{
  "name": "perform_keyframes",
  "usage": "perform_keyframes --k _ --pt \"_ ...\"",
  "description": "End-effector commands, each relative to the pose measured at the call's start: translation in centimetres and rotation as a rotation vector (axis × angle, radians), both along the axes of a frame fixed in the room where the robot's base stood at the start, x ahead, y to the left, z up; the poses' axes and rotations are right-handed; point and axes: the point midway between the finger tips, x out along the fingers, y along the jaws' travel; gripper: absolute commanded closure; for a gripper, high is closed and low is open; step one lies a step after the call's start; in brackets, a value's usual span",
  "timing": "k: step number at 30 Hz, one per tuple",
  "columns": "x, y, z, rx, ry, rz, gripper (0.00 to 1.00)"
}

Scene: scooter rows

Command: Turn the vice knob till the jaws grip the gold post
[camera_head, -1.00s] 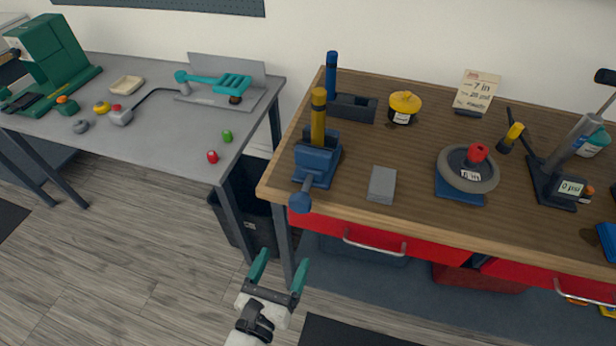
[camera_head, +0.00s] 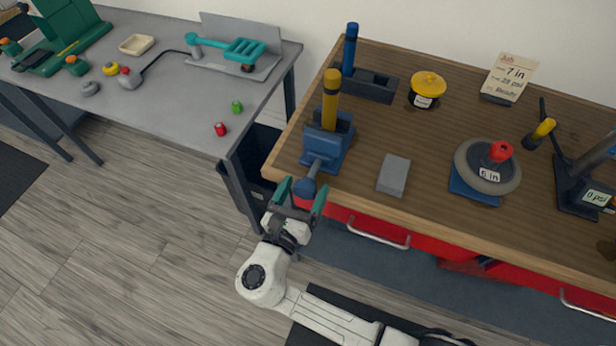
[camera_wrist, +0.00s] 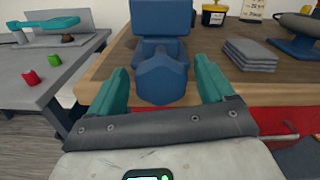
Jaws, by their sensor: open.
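The blue vice (camera_head: 325,146) stands at the left front corner of the wooden bench. The gold post (camera_head: 331,100) stands upright in it; I cannot tell how close the jaws are to it. The round blue vice knob (camera_head: 304,187) sticks out over the bench's front edge, and in the wrist view the knob (camera_wrist: 162,79) is in the middle. My gripper (camera_head: 298,192) is open, with teal fingers on either side of the knob. In the wrist view my gripper (camera_wrist: 162,92) shows gaps between both fingers and the knob. The gold post does not show in the wrist view.
A yellow-lidded pot (camera_head: 426,88) and a wheel (camera_head: 487,167) are further right. A grey table (camera_head: 180,100) stands left, across a gap.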

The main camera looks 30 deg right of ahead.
Motion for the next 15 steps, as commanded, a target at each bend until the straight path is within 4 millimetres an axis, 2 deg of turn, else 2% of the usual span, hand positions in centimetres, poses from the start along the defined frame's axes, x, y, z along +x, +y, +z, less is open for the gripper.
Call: perform_keyframes --k 6,15 --pt "1.4 -1.9 0.0 -0.001 0.002 0.000 0.18" --pt "1.6 -2.3 0.0 -0.001 0.001 0.000 0.18"
